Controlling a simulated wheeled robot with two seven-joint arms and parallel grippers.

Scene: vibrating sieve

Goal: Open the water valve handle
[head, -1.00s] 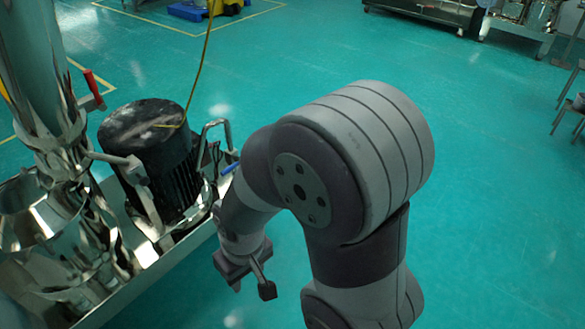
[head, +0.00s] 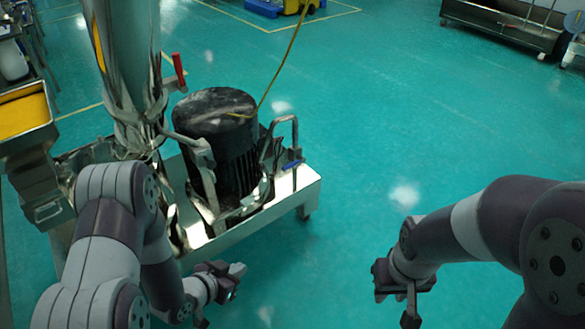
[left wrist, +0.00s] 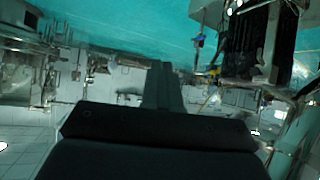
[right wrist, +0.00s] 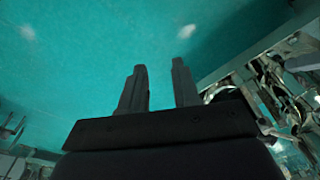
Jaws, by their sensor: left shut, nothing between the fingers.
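A small blue handle (head: 292,164) sits on a bent metal pipe at the right end of the sieve machine, beside the black motor. It also shows in the left wrist view (left wrist: 199,40). A red handle (head: 178,67) stands near the steel column. My left gripper (head: 232,278) is in front of the machine, lower in the head view than the blue handle and apart from it. Its fingers are together and empty in the left wrist view (left wrist: 163,85). My right gripper (head: 394,294) is over floor to the right. Its fingers are apart and empty in the right wrist view (right wrist: 160,66).
The black motor (head: 225,135) stands on the metal base (head: 290,190) of the machine. A yellow cord (head: 285,60) hangs near it. A bin with yellow contents (head: 25,115) is at the left. Green floor to the right of the machine is clear.

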